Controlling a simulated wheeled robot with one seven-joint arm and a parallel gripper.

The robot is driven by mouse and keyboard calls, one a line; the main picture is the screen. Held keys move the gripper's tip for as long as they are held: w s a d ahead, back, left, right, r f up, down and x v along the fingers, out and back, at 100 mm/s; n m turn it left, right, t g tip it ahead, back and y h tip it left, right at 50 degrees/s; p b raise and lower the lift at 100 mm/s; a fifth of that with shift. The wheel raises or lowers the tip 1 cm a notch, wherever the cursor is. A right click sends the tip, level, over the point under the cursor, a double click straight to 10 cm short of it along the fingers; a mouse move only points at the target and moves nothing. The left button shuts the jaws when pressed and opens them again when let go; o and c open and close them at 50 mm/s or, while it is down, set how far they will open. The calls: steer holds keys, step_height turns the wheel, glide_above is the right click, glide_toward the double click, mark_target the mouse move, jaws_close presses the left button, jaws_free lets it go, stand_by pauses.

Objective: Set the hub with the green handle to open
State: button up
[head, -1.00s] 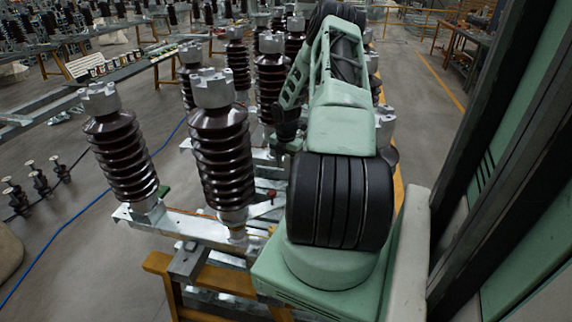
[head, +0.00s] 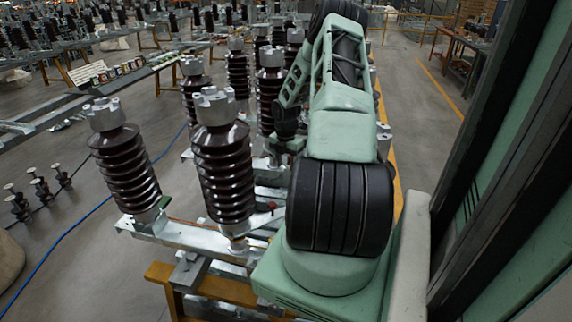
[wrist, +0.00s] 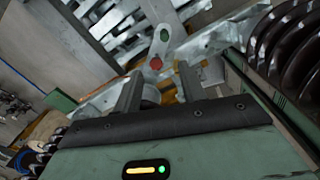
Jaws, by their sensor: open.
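In the wrist view my gripper (wrist: 158,92) has two dark fingers standing apart. A short grey round part (wrist: 150,96) shows between or just beyond them; I cannot tell whether they touch it. Past the fingertips a pale metal plate or lever (wrist: 160,50) carries a green spot and a red spot. A green block (wrist: 60,101), possibly the green handle, lies left of the fingers. A small green piece (head: 165,201) also shows by the left insulator's base in the head view.
Brown ribbed insulators with grey caps (head: 222,165) stand close to my arm on a galvanised frame (head: 180,232). Another ribbed insulator (wrist: 285,50) is at the right in the wrist view. A dark-framed green panel (head: 520,190) stands close on the right. Open floor (head: 60,260) lies left.

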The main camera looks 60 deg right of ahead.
steer(key=shift+r, duration=0.1)
stand_by(0.4)
step_height(320, 180, up, 17)
steer(key=b, duration=0.6)
steer(key=shift+b, duration=0.3)
steer(key=shift+r, duration=0.1)
